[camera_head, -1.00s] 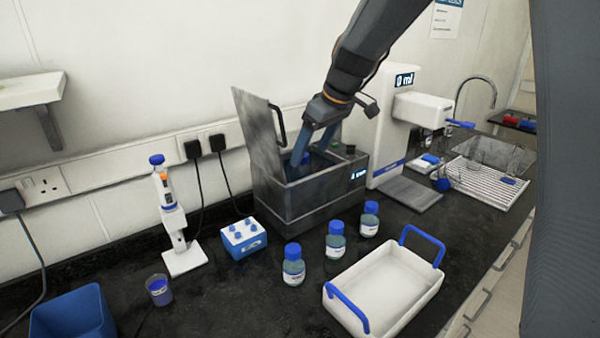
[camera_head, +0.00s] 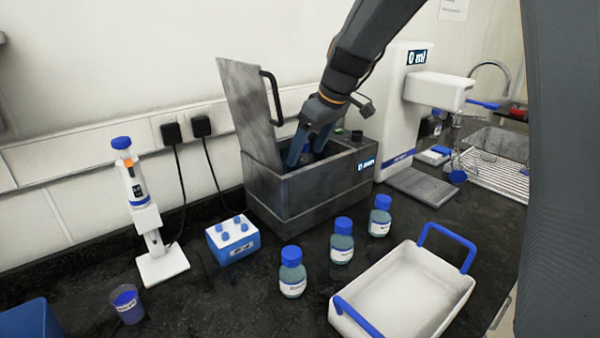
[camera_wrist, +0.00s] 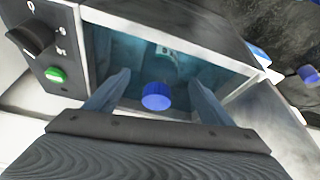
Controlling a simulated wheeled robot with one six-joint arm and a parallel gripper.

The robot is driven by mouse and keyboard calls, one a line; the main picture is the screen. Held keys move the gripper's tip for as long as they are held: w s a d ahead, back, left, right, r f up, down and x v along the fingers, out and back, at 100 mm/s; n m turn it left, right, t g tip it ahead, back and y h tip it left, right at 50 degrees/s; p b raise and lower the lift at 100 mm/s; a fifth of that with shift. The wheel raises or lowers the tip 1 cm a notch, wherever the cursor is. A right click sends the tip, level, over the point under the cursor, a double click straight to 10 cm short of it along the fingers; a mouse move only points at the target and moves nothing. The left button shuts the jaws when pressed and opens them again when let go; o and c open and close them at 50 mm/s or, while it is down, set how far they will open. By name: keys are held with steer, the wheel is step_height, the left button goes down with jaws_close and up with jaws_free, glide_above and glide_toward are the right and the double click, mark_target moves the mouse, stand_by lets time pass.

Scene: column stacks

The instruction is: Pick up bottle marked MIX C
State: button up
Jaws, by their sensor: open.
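My gripper (camera_head: 315,148) reaches down into the open grey water bath (camera_head: 318,194). It also shows in the wrist view (camera_wrist: 160,88), with its two fingers apart. Three blue-capped bottles with white labels stand on the bench: a left one (camera_head: 292,272), a middle one (camera_head: 342,241) and a right one (camera_head: 380,216). Their label text is too small to read, so I cannot tell which is MIX C.
A white tray (camera_head: 452,273) with blue handles stands at the front right. A blue rack (camera_head: 232,240), a pipette on its stand (camera_head: 145,210) and a small cup (camera_head: 127,304) are on the left. The bath's raised lid (camera_head: 243,110) stands beside my gripper.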

steer(key=shift+d+p+x, duration=0.2)
steer(key=shift+p+x, duration=1.2)
steer(key=shift+x, duration=2.45)
steer(key=shift+f, duration=0.1)
steer(key=c, duration=1.6)
steer(key=shift+r, duration=0.2)
step_height(320, 180, up, 28)
steer(key=p, duration=1.1)
steer(key=shift+f+p, duration=0.15)
steer(key=shift+p, duration=0.2)
